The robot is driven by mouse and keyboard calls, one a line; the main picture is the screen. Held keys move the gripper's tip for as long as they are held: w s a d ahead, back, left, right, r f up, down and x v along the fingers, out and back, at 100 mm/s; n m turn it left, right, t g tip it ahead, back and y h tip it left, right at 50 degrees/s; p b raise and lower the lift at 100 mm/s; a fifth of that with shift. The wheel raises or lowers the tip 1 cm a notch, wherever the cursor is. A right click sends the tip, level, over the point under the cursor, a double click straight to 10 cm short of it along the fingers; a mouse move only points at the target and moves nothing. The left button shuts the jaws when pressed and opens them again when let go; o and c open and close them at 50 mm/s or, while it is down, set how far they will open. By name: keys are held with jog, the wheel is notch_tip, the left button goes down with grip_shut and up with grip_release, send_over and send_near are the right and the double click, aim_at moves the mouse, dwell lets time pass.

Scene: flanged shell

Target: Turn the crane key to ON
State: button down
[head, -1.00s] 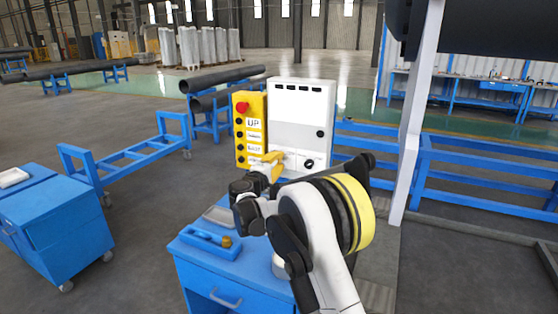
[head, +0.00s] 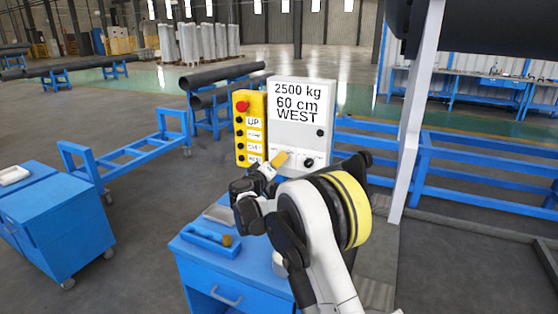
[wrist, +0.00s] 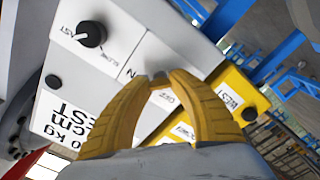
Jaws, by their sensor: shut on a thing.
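The white crane control box (head: 300,137) stands upright behind the blue cabinet; its display reads "2500 kg 60 cm WEST". My gripper (head: 278,160) has its yellow fingers at the lower left of the box front, tilted. In the wrist view my gripper (wrist: 160,78) is closed at the tips on the crane key (wrist: 160,75), a small grey piece mostly hidden between the fingertips. A black knob (wrist: 90,34) marked FAST and SLOW sits apart from the fingers.
A yellow button pendant (head: 242,130) with a red top button stands against the left of the box, close to my gripper. The blue cabinet (head: 215,262) below holds a blue tray (head: 208,243). A grey post (head: 413,130) rises at right.

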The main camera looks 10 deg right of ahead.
jog(key=shift+m, duration=0.3)
jog(key=c, duration=1.1)
grip_release()
jog(key=v, duration=1.2)
jog(key=shift+r, duration=0.1)
